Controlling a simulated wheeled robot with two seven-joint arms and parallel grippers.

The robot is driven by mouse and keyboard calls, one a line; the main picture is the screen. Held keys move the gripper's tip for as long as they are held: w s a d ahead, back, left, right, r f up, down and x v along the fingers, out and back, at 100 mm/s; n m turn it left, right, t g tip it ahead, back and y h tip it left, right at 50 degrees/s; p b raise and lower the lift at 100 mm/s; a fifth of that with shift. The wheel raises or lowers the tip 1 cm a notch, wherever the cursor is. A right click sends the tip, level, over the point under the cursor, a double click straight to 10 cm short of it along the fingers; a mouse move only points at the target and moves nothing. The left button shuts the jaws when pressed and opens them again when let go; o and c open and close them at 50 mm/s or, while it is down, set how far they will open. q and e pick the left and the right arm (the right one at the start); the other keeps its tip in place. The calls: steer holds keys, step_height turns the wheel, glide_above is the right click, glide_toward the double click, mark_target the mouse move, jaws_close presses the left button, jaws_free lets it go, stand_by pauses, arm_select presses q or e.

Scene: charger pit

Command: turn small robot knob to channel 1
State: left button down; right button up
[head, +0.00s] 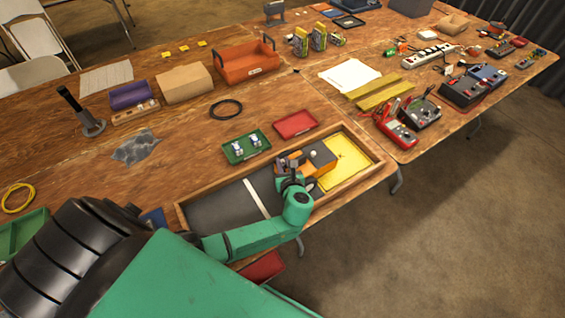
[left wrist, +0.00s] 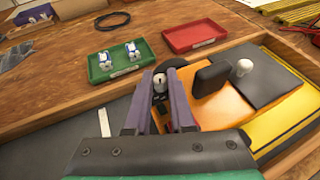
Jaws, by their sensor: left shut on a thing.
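The small robot, orange with black panels and a white round stud on top, sits in the wooden-framed pit; it shows in the head view (head: 321,157) and in the left wrist view (left wrist: 222,108). A small knob with a pale top (left wrist: 159,84) is at its left side in the left wrist view. My left gripper (head: 285,166), with purple fingers, is closed around the knob, seen also in the left wrist view (left wrist: 160,92). The fingers hide the knob's sides, and I cannot read a channel mark. My right gripper is not in view.
The wooden pit frame (head: 362,144) encloses a dark floor with a white strip (head: 256,198) and a yellow area (head: 346,160). Behind it are a green tray (head: 234,157) with two small white-and-blue items and an empty red tray (head: 296,124). A black cable ring (head: 226,109) lies beyond.

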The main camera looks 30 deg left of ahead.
arm_select(q)
steer(key=shift+w+n+g+y, duration=0.1)
steer(key=shift+n+g+y, duration=0.2)
steer(key=shift+n+y, duration=0.2)
steer(key=c, duration=0.8)
jaws_free()
steer(key=shift+o, duration=0.2)
